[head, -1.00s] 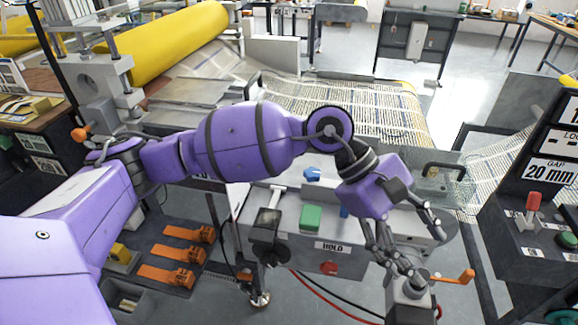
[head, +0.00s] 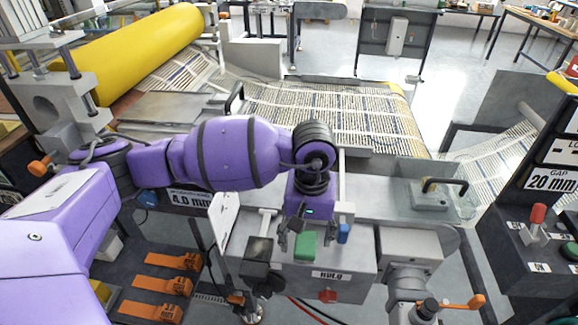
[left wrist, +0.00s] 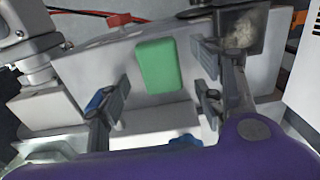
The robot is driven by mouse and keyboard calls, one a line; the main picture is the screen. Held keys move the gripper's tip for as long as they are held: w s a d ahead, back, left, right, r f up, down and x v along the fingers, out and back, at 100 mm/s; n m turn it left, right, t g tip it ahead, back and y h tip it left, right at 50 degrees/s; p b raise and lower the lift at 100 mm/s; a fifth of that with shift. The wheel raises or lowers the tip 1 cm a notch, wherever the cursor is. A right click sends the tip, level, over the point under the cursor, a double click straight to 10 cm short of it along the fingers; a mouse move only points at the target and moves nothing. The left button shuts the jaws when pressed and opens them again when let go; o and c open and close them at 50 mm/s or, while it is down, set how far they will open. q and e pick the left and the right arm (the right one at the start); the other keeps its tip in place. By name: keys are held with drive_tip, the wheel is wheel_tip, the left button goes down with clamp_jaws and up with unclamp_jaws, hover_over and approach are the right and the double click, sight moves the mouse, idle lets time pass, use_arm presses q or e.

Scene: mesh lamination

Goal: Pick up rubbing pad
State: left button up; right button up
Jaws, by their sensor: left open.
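A green block (head: 305,245), which looks like the rubbing pad, lies on the grey work surface of the control box (head: 345,262). It also shows in the left wrist view (left wrist: 156,65), in the gap beyond my open fingers. My left gripper (head: 300,228) points down just behind the green block, with its fingers apart and nothing between them. In the left wrist view the fingers (left wrist: 163,100) stand on either side of the block's line, apart from it. My right gripper is not in view.
A small blue object (head: 343,233) is right of the green block, and a dark block (head: 258,250) is left of it. A crank with an orange handle (head: 462,302) stands at the lower right. A clear plate with a black handle (head: 440,190) lies right of the arm.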

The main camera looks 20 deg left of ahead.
sight(306, 242)
use_arm(q)
wheel_tip(306, 242, down, 3)
drive_tip(key=shift+s+r, duration=0.1)
drive_tip(key=shift+s, duration=0.05)
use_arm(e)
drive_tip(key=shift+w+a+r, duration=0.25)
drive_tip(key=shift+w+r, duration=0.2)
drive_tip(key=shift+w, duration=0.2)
use_arm(q)
drive_tip(key=shift+c, duration=0.4)
drive_tip(key=c, duration=1.2)
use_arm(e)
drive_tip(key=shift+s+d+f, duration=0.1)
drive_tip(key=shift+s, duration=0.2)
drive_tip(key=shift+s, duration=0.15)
